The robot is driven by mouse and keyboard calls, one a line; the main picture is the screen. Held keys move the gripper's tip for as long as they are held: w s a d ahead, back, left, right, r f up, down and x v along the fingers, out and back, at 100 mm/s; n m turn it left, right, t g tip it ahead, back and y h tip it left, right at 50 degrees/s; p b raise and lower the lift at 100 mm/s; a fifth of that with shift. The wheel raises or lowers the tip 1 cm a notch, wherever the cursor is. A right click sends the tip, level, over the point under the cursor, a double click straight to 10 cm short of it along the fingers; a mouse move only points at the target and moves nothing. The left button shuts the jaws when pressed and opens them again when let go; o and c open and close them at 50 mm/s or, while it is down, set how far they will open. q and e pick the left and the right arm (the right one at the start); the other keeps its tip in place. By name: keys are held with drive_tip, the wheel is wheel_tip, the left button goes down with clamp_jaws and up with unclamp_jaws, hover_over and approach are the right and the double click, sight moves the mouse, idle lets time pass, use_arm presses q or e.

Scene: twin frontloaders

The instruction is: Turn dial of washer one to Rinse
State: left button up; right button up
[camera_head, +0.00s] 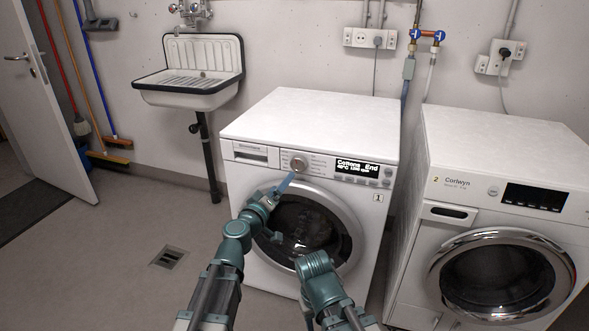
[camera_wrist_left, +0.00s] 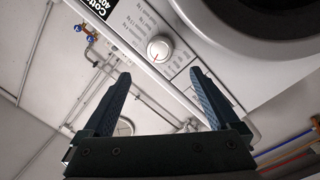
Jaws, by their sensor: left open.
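Washer one (camera_head: 308,118) is the white front loader on the left, marked with a "1" sticker. My left gripper (camera_head: 289,181) is just below the dial. In the left wrist view its two blue fingers (camera_wrist_left: 161,73) are apart, with the dial ahead of the gap, not between them. My right gripper is not visible.
Washer two (camera_head: 505,150), with a chrome door ring, stands to the right across a narrow gap. A sink (camera_head: 190,85) hangs on the wall at left. My right forearm is low in front of washer one's door (camera_head: 305,225). Open floor lies at left.

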sight(296, 166)
use_arm(q)
drive_tip(key=x, duration=1)
drive_tip(key=shift+w+d, duration=0.15)
drive_tip(key=shift+w, duration=0.25)
drive_tip(key=c, duration=1.4)
drive_tip(key=n+b, duration=0.1)
drive_tip(key=n, duration=0.5)
drive_tip(key=shift+f+t, duration=0.15)
drive_tip(key=shift+t, duration=0.15)
drive_tip(key=n+b, duration=0.1)
drive_tip(key=n, duration=0.5)
drive_tip(key=shift+y, duration=0.3)
